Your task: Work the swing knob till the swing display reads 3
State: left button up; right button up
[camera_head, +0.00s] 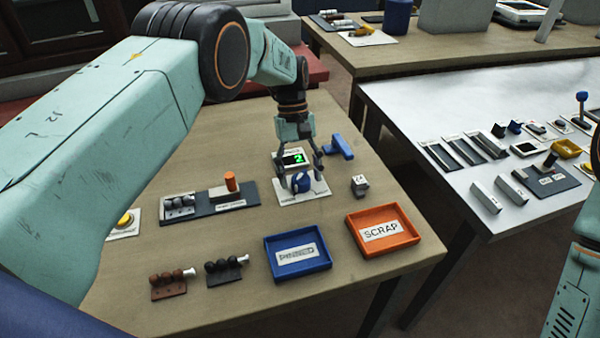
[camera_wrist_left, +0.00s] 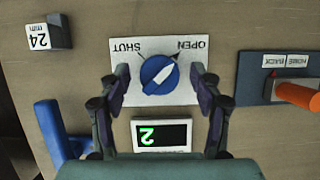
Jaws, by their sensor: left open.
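The swing knob (camera_head: 301,183) is blue and sits on a white plate on the wooden table. In the left wrist view the knob (camera_wrist_left: 160,74) has a white pointer slanting toward the word OPEN; SHUT is on the other side. The swing display (camera_head: 294,159) behind it shows a green 2. It also shows upside down in the left wrist view (camera_wrist_left: 161,135). My left gripper (camera_head: 302,178) is open, pointing down over the knob, one finger on each side with gaps to it. My right arm shows at the right edge; its gripper is out of view.
A blue handle (camera_head: 339,147) and a small grey 24 mm block (camera_head: 359,186) stand right of the knob. A dark panel with an orange lever (camera_head: 231,182) is to the left. A blue tray (camera_head: 322,264) and an orange SCRAP tray (camera_head: 409,244) lie in front.

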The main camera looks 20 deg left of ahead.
pick_arm(q)
jog(key=v, duration=1.2)
jog(key=shift+d, duration=0.1)
